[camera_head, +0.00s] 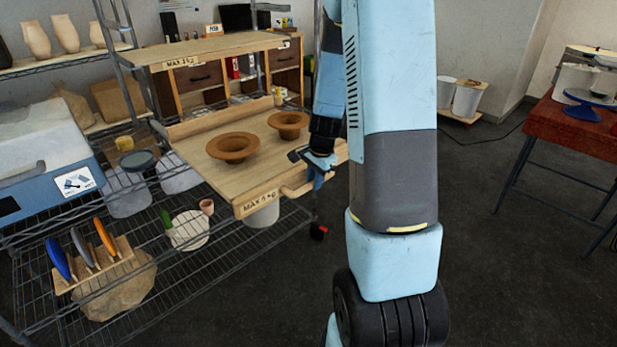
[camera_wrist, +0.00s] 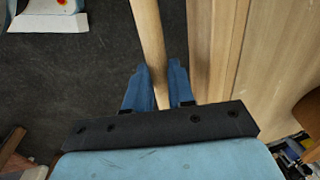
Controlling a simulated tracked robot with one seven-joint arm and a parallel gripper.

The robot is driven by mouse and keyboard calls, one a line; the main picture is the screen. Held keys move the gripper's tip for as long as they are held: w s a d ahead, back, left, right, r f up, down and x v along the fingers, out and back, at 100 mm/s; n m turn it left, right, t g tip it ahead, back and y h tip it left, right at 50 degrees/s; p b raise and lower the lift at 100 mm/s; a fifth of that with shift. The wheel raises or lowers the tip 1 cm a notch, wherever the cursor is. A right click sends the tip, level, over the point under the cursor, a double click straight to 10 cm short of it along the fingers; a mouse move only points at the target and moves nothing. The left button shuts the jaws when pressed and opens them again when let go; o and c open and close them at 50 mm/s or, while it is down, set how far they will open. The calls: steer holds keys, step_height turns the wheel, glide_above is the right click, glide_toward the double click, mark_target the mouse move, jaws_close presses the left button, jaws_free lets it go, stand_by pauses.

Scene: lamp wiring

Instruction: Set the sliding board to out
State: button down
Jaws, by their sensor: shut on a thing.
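The sliding board (camera_head: 205,180) is a pale wooden board that extends forward from the wooden cabinet. Its front edge carries a "MAX" label (camera_head: 260,203). A wooden bar handle (camera_head: 297,192) runs along the front edge; it also shows in the wrist view (camera_wrist: 149,40) as a round rod, beside the board's edge (camera_wrist: 222,50). My gripper (camera_head: 317,180) is at the handle, and its two blue fingers (camera_wrist: 157,88) are shut on the rod, one on each side. My arm hides the right end of the board's front.
Two brown wide-rimmed bowls (camera_head: 232,147) (camera_head: 289,121) stand on the board. The cabinet (camera_head: 225,48) behind has drawers and small items. A wire shelf (camera_head: 185,262) lies below and left. A red table (camera_head: 578,130) stands at the right, with open floor (camera_head: 480,200) between.

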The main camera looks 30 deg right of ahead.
steer(key=shift+s+f, duration=0.1)
steer(key=shift+s, duration=0.15)
steer(key=c, duration=1)
jaws_free()
steer(key=shift+o, duration=0.2)
step_height(320, 180, up, 14)
steer(key=s, duration=0.2)
steer(key=shift+s+d+f, duration=0.2)
steer(key=shift+s+d, duration=0.05)
steer(key=shift+d, duration=0.2)
